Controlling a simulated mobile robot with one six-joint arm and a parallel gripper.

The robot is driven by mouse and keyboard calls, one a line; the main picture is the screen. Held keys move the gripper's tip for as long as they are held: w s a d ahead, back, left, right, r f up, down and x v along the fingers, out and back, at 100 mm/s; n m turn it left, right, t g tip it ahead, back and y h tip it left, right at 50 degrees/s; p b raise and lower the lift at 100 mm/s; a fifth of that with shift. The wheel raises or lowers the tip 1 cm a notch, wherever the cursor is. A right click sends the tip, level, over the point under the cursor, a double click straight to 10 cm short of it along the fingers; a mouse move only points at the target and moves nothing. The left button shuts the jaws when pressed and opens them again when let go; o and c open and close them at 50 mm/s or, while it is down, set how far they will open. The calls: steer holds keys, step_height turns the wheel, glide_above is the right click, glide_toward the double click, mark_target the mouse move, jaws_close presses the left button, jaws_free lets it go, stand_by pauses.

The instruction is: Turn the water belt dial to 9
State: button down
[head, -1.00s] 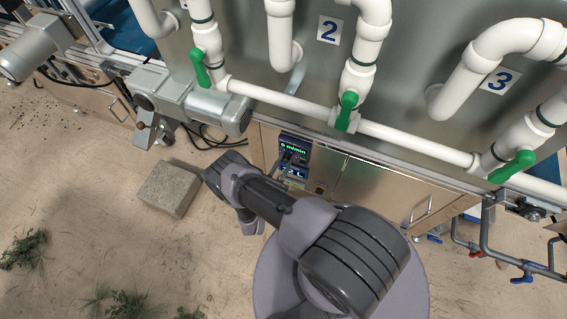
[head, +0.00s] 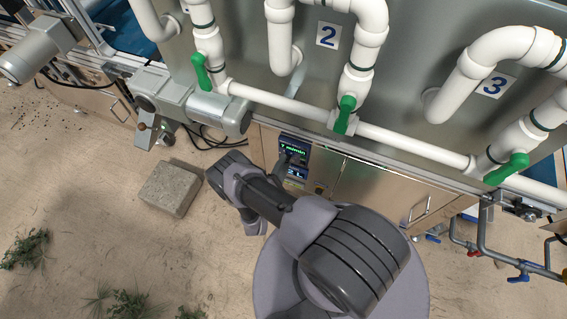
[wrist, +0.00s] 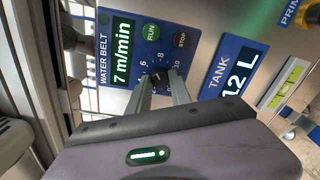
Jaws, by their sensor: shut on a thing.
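The water belt dial (wrist: 160,76) is a small black knob on the blue water belt panel (wrist: 104,17) in the wrist view. Printed numbers ring it. My gripper (wrist: 161,84) has its two fingers closed around the dial. The fingers hide part of the number ring, and I cannot make out the dial's pointer. In the head view the lit display (head: 294,148) is small, and the dial is hidden by my arm.
A green RUN button (wrist: 151,32) and a black STOP button (wrist: 181,40) sit close to the dial. The blue TANK panel (wrist: 232,66) reads 12 L. A concrete block (head: 170,188) lies on the sandy ground left of my arm. White pipes run above the cabinet.

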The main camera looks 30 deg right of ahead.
steer(key=m+t+p, duration=0.1)
steer(key=m, duration=0.9)
stand_by(0.6)
steer(key=c, duration=1.2)
jaws_free()
steer(key=shift+o, duration=0.2)
steer(key=v, duration=1.7)
steer(key=shift+s+r+p, duration=0.25)
steer(key=shift+p, duration=0.1)
